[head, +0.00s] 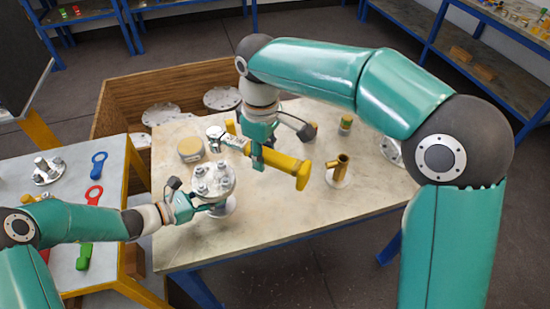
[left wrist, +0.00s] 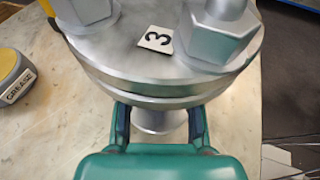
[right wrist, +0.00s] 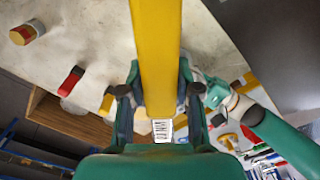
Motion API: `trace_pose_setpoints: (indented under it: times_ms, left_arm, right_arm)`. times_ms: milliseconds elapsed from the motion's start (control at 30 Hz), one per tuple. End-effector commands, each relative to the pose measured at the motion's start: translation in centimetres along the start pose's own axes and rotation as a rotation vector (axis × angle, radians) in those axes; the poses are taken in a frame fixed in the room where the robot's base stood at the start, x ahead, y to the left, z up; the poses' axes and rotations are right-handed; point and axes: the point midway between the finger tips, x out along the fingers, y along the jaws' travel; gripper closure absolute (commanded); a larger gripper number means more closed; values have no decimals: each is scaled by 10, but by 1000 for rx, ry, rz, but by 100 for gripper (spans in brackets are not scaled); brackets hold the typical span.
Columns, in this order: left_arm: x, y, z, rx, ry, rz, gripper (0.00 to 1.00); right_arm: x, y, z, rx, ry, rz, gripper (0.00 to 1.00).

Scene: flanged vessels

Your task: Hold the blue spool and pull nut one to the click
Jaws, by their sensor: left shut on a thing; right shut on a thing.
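The spool is a grey metal flanged piece (head: 213,184) with several bolts and nuts on top, upright on the table; I see no blue on it. In the left wrist view its flange (left wrist: 160,85) carries a tag (left wrist: 156,39) reading 3. My left gripper (head: 205,206) is shut on the spool just below the flange. My right gripper (head: 258,154) is shut on a yellow torque wrench (head: 285,166), also seen in the right wrist view (right wrist: 155,60). The wrench's silver head (head: 215,133) appears behind and above the flange, apart from the nuts. Nut one cannot be told apart.
A yellow-banded grease tin (head: 190,149) stands behind the spool. A brass pipe fitting (head: 338,168) and a small can (head: 346,123) stand to the right. A side table (head: 120,200) holds coloured wrenches. The table front (head: 300,215) is clear.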

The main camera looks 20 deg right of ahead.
Motion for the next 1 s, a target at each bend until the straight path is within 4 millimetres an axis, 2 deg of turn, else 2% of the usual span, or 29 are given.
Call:
trace_pose_setpoints:
  times_ms: [167,467,1000]
  left_arm:
    - [-1,1,1,1,-2,2,91]
    - [-1,1,1,1,-1,2,91]
    - [-1,1,1,0,-1,2,91]
  right_arm:
    - [10,0,0,0,0,1,100]
    - [42,0,0,0,-1,0,100]
    - [42,0,0,1,3,2,100]
